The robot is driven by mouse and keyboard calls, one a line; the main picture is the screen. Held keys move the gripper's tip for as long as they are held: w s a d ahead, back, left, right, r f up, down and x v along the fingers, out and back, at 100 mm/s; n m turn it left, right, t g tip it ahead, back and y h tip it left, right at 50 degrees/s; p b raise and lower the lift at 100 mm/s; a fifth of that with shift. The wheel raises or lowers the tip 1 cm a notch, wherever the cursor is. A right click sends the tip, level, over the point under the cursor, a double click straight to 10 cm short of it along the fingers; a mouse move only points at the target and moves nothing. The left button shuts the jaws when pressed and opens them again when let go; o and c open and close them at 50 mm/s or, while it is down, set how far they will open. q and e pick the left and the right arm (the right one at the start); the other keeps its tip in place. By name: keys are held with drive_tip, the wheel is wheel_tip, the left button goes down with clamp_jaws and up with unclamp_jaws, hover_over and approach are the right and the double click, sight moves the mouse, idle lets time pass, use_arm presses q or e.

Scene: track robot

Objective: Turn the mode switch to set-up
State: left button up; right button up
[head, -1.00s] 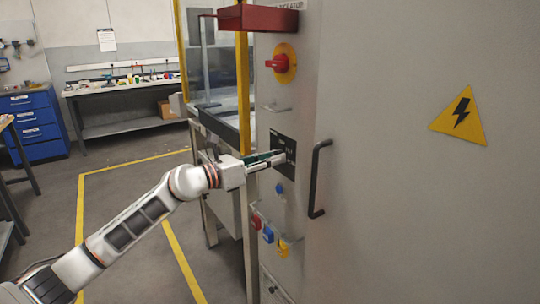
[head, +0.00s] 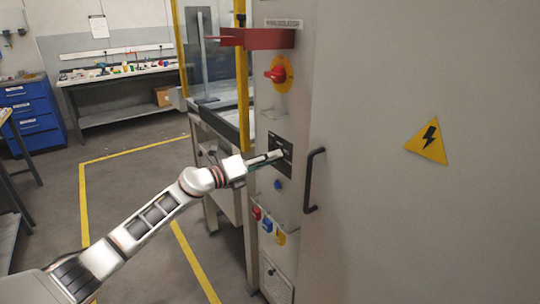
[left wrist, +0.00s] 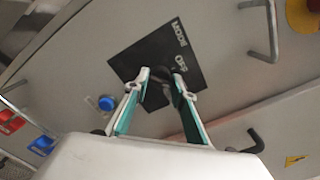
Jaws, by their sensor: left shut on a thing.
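The mode switch sits on a black plate (head: 285,149) with white lettering on the grey cabinet front. In the left wrist view the plate (left wrist: 155,55) lies beyond my fingers, tilted in the picture. My left gripper (head: 279,155) reaches the plate from the left. In the left wrist view my left gripper (left wrist: 162,76) has its two teal-lined fingers on either side of the dark switch knob (left wrist: 160,87), shut on it. The knob is mostly hidden by the fingers and dark against the plate, so its setting cannot be told. My right gripper is not in view.
A red switch on a yellow disc (head: 277,74) is above the plate, under a red shelf-like box (head: 255,38). A blue button (head: 279,184) is below. A black door handle (head: 311,180) stands out to the right. Coloured padlocks (head: 267,224) hang lower down.

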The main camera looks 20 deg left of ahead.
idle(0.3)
use_arm(q)
drive_tip(key=o, duration=1)
drive_tip(key=shift+o, duration=0.2)
drive_tip(key=v, duration=1.2)
drive_tip(key=shift+f, duration=0.1)
